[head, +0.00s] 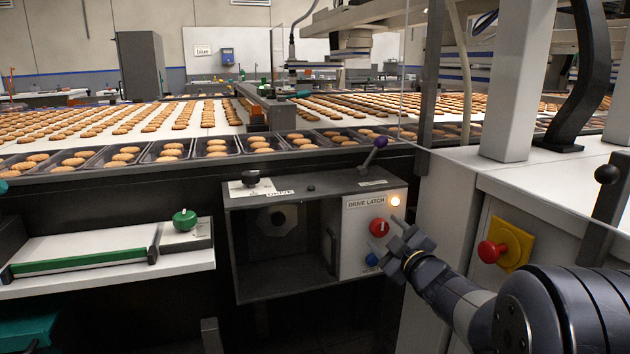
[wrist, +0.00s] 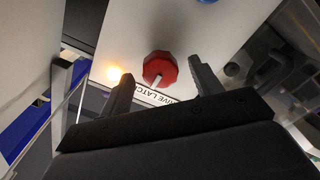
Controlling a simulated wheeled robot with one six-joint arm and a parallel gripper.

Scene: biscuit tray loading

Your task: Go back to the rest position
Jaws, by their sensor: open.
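My gripper (head: 396,238) is in front of the white drive latch panel (head: 353,232), at the right of the dark control box. In the wrist view my gripper (wrist: 158,86) is open, with a finger on each side of the red knob (wrist: 160,68). Nothing is held. Whether the fingers touch the knob I cannot tell. The red knob also shows in the head view (head: 378,227), left of my gripper. An amber lamp (head: 395,201) glows above it. A blue button (head: 375,247) sits below, partly hidden by my gripper.
The box's open bay (head: 280,240) is left of the panel. A purple-tipped lever (head: 375,152) rises above it. A red stop button (head: 490,251) on a yellow plate is at the right, near my arm. Biscuit trays (head: 215,147) line the conveyor behind.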

